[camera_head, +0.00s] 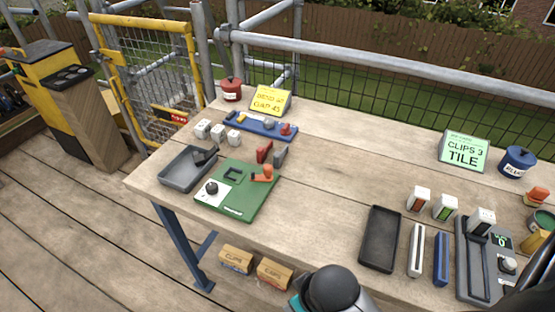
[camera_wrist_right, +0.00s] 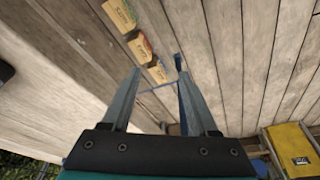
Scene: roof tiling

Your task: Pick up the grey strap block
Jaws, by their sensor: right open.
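A small grey block (camera_head: 280,156), which looks like the grey strap block, stands on the table just behind the green board (camera_head: 233,207). It is beside a red block (camera_head: 264,152), to its right. An orange clamp-like piece (camera_head: 264,174) on the board is just in front of it. My right gripper (camera_wrist_right: 160,74) is open and empty in the right wrist view. It points at the wooden deck, and the grey block is not in that view. Neither gripper's fingers show in the head view; my left gripper is not in view.
A grey tray (camera_head: 180,175) is left of the board, with a blue rack (camera_head: 262,130) and white blocks (camera_head: 218,132) behind. A black tray (camera_head: 380,240) and a scale-like device (camera_head: 474,275) are at the right. The table middle (camera_head: 345,170) is clear. Cardboard boxes (camera_head: 237,260) lie below.

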